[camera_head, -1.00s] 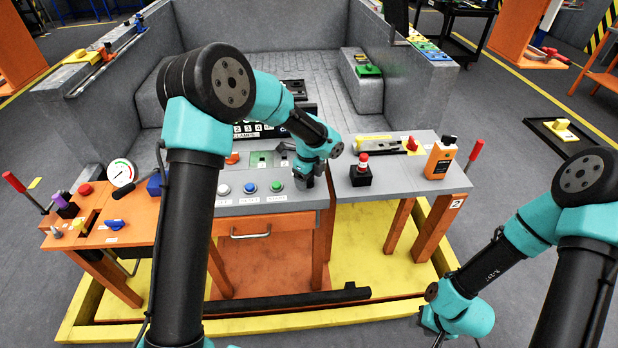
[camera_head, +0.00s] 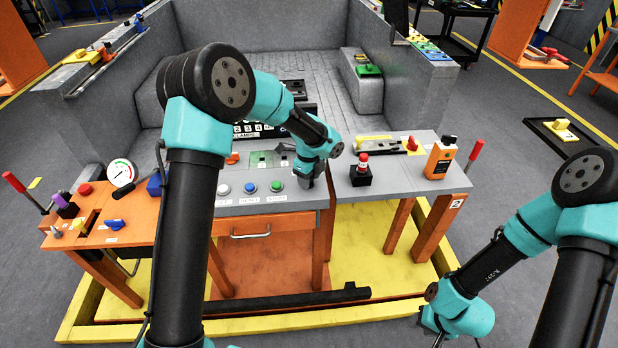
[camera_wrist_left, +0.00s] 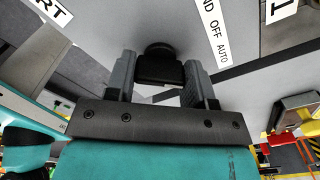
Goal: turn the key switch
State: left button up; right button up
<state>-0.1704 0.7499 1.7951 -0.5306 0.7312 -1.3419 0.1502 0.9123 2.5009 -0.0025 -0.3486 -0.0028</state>
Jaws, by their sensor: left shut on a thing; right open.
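The key switch (camera_wrist_left: 158,66) shows in the left wrist view as a dark round knob with a black block-like handle, on the grey panel beside a white label reading "OFF AUTO". My left gripper (camera_wrist_left: 160,85) is shut on its handle, with one finger on each side. In the head view my left gripper (camera_head: 306,180) is at the right part of the grey control panel (camera_head: 262,202), and its wrist hides the key switch. My right gripper (camera_head: 440,338) is low at the bottom right, partly cut off by the frame edge, away from the panel.
White, blue and green buttons (camera_head: 250,187) sit left of the left gripper. A red-topped black switch (camera_head: 361,170) stands close to its right. An orange box (camera_head: 439,160) stands farther right. A red lever (camera_head: 472,155) rises at the right end.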

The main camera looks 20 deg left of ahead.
pick_arm(q)
jog(key=n, duration=0.8)
jog(key=shift+n, duration=0.3)
jog(key=n, duration=0.4)
jog(key=shift+n, duration=0.3)
jog(key=n, duration=0.4)
jog(key=o, duration=0.9)
jog(key=shift+r, duration=0.1)
